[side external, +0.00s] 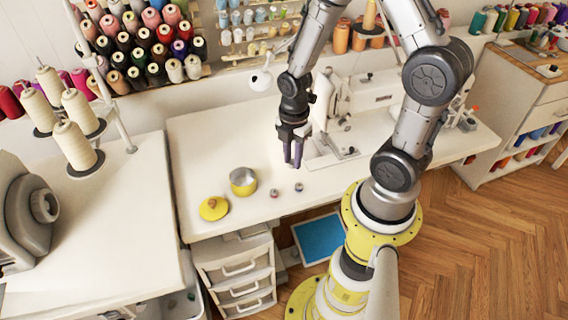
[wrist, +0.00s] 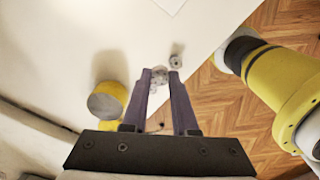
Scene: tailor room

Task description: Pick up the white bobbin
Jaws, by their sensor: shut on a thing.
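My gripper (side external: 293,163) hangs above the white table, its purple fingers pointing down. In the wrist view my gripper (wrist: 160,75) has its fingertips closed in around a small whitish piece, which looks like the white bobbin (wrist: 159,74). Its outline is blurred there, and I cannot make it out between the fingers in the side view. Two small bobbins lie on the table below the gripper: one (side external: 274,193) nearer the yellow pot, the other (side external: 299,187) to its right. One grey bobbin (wrist: 177,61) shows just beyond the right fingertip in the wrist view.
An open yellow pot (side external: 243,182) stands left of the bobbins, with its yellow lid (side external: 213,208) beside it. A sewing machine (side external: 370,92) stands behind to the right. Thread cones (side external: 75,145) stand on the left table. The white table (side external: 205,150) is clear at its back left.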

